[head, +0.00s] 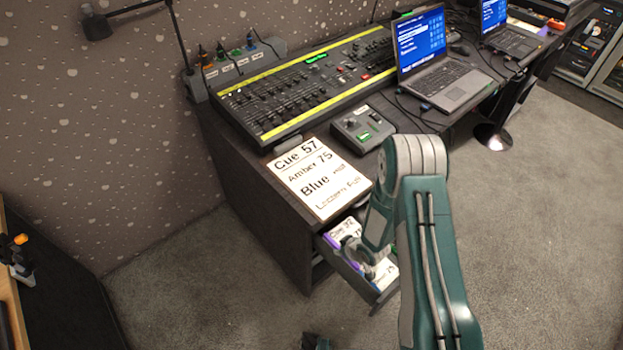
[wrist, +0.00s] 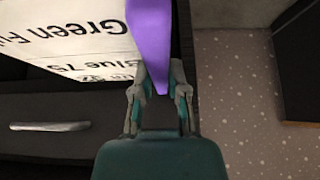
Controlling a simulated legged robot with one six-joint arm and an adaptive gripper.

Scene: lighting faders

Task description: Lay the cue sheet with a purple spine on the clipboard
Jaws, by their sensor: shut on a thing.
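The cue sheet with a purple spine (head: 333,242) lies in or just over the open drawer in the head view, its white printed face partly hidden by my arm. In the wrist view the purple spine (wrist: 149,40) runs between my fingertips, with white printed paper to its left. My gripper (wrist: 160,92) is shut on this spine. In the head view my gripper (head: 372,268) is low over the drawer and partly hidden by my arm. A large printed sheet headed "Cue 57" (head: 318,180) lies on the desk's near end; a grey clip (head: 288,144) at its top suggests the clipboard.
The open drawer (head: 352,278) juts out below the desk's near end. A small control box (head: 362,128), a long fader console (head: 300,92) and a laptop (head: 440,75) stand farther along. A drawer handle (wrist: 50,126) shows in the wrist view. Carpet right of the desk is clear.

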